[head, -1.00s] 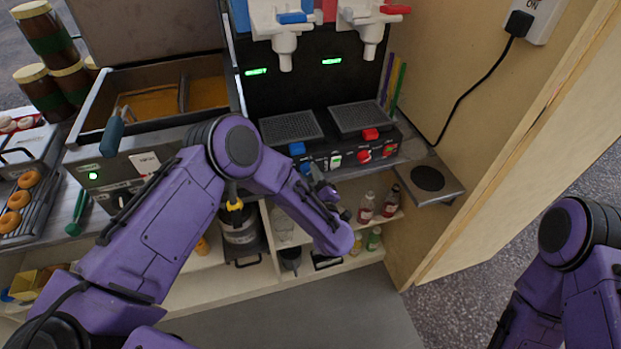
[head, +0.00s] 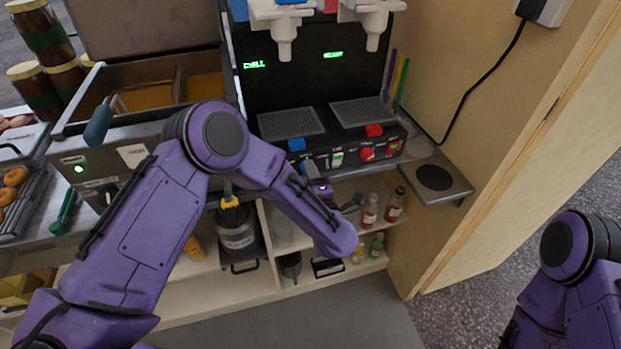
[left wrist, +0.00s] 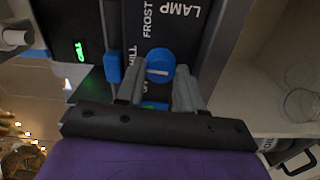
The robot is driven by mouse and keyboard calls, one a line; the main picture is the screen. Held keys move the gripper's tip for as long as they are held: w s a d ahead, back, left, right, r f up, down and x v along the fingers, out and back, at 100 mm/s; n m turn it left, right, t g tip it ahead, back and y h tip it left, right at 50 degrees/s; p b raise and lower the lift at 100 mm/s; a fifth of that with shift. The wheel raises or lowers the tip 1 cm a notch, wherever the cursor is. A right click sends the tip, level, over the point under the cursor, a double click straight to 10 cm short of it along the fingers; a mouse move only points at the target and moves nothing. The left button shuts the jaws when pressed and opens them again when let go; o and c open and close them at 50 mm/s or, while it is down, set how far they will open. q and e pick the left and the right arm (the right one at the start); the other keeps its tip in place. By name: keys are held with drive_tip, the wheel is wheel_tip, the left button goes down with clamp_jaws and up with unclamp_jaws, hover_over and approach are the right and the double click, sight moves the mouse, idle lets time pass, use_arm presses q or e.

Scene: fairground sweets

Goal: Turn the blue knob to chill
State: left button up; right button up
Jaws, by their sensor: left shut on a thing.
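The blue knob (left wrist: 160,65) sits on the black front panel in the left wrist view, and its white mark lies across the picture. The word FROST is printed above it; a word ending in HILL is partly hidden at its left. My left gripper (left wrist: 159,74) is shut on the knob, one finger on each side. In the head view my left gripper (head: 318,182) is at the machine's front, and my arm mostly hides the knob. The left green display (head: 254,64) appears to read CHILL. My right gripper is out of view.
A red knob (head: 367,154) and lit switches are to the right on the same panel. Bottles (head: 369,210) stand on the shelf below. A wooden wall closes the right side.

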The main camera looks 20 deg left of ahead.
use_arm(q)
drive_tip(key=shift+n, duration=0.4)
drive_tip(key=o, duration=1)
drive_tip(key=b+v, duration=0.2)
drive_tip(key=v, duration=0.8)
drive_tip(key=shift+s+d+b, duration=0.2)
drive_tip(key=shift+b, duration=0.15)
